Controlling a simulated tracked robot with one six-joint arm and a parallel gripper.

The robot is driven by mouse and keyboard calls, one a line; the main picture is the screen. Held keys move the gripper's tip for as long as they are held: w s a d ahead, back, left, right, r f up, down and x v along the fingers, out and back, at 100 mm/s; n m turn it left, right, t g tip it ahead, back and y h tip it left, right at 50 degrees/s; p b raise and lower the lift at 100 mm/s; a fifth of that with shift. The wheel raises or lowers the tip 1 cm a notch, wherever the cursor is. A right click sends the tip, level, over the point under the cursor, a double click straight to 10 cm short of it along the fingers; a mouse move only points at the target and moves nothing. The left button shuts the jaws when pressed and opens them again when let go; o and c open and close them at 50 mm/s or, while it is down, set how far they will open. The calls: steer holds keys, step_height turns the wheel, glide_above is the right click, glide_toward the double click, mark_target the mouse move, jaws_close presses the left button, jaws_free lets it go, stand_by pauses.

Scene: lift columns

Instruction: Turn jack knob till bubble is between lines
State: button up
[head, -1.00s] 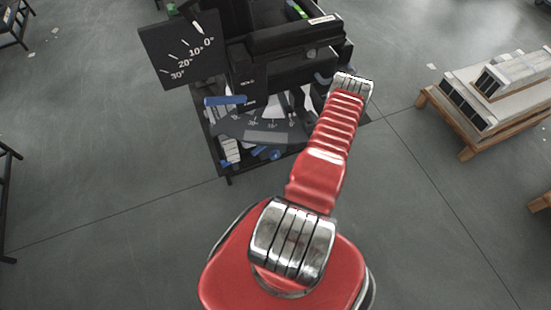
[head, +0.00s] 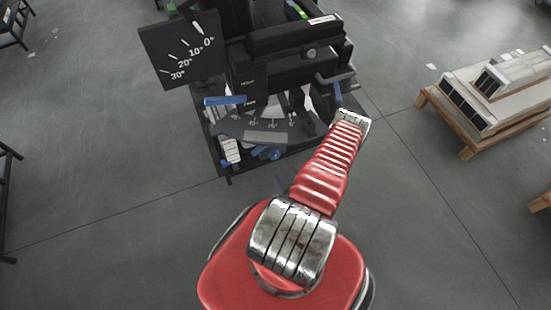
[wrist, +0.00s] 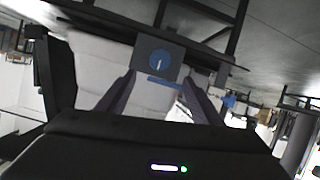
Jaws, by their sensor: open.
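In the wrist view a blue round knob (wrist: 160,62) with a white line sits on a dark square plate, ahead of and between my fingertips. My gripper (wrist: 162,92) is open, with its two dark fingers apart and nothing seen between them. In the head view the black machine (head: 285,70) stands at the top centre, and a small green-yellow vial (head: 299,11) lies on its top. The vial's bubble and lines are too small to make out. A blue round part (head: 270,153) shows low on the machine. My gripper is not visible in the head view.
A black plate with a degree scale (head: 180,50) stands at the machine's left. A blue bar (head: 225,100) and a blue bent handle (head: 337,82) stick out from it. The grey floor around is mostly clear.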

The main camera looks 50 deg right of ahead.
mark_target(275, 157)
steer(key=shift+w, duration=0.1)
steer(key=x, duration=1.3)
steer(key=shift+w+d+f, duration=0.15)
steer(key=shift+d+f, duration=0.05)
steer(key=shift+f, duration=0.05)
steer(key=shift+c, duration=0.5)
steer(key=c, duration=0.9)
steer(key=shift+a, duration=0.25)
steer(key=shift+c, duration=0.3)
steer(key=shift+d, duration=0.1)
